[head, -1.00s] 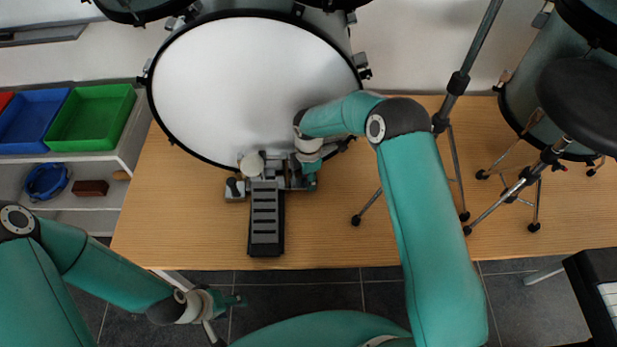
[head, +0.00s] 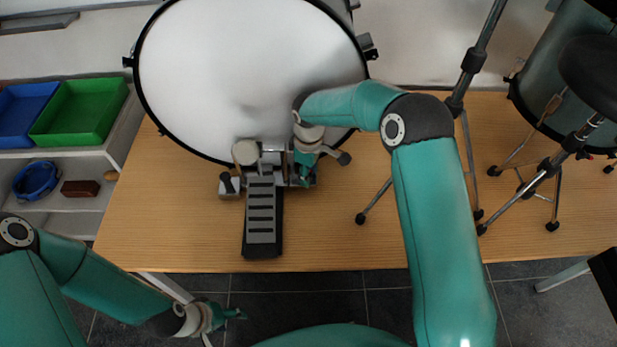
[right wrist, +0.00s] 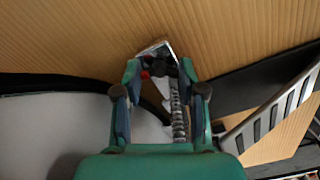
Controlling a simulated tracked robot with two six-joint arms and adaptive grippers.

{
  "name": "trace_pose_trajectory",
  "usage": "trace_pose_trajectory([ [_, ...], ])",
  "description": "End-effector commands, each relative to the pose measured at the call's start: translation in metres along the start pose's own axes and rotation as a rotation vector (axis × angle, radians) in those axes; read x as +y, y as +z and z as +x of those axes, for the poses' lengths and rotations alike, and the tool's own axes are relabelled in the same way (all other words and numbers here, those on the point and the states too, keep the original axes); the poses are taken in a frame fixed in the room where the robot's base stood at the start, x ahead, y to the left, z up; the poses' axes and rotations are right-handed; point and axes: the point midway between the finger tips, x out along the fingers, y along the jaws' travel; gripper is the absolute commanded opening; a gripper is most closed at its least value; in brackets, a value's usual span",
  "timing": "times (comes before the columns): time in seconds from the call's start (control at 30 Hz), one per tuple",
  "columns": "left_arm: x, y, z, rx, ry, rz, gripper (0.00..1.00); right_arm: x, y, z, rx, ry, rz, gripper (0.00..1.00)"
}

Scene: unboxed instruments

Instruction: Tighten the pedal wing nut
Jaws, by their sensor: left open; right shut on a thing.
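The bass drum pedal stands on the wooden table at the foot of the drum; its grey ribbed footboard (head: 261,215) points toward me. It also shows at the right of the right wrist view (right wrist: 272,112). My right gripper (head: 304,178) is low at the right side of the pedal's frame, by the drum hoop. In the right wrist view its fingers (right wrist: 160,68) are shut on a small dark part, apparently the wing nut (right wrist: 160,67), mostly hidden by the fingertips. A coiled spring (right wrist: 179,112) lies close beside it. My left gripper (head: 234,315) is open and empty, below the table's front edge.
The white drum head (head: 230,75) rises right behind the pedal. A stand with splayed legs (head: 466,140) is farther right. The table front (head: 340,245) is clear.

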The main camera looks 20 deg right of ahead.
Motion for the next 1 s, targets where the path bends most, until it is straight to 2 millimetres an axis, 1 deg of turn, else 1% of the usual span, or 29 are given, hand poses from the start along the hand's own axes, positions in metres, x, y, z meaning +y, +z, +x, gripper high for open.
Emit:
trace_pose_trajectory([
  [0.03,-0.002,0.000,0.006,0.000,0.000,0.000,0.55,0.001,-0.002,0.002,0.005,0.005,0.041,0.05],
  [0.1,-0.004,0.000,0.010,0.000,0.000,0.000,0.55,0.001,-0.001,0.001,0.005,0.005,0.102,0.05],
  [0.3,-0.007,0.000,0.018,0.000,0.000,0.000,0.55,0.002,-0.001,0.000,0.006,0.005,0.251,0.05],
  [0.5,-0.008,0.000,0.023,0.000,0.000,0.000,0.55,0.002,-0.001,-0.001,0.006,0.004,0.350,0.05],
  [0.7,-0.009,0.000,0.025,0.000,0.000,0.000,0.55,0.002,-0.001,-0.002,0.006,0.004,0.396,0.05],
  [1.0,-0.009,0.000,0.025,0.000,0.000,0.000,0.55,0.002,-0.001,-0.002,0.007,0.004,0.406,0.05],
])
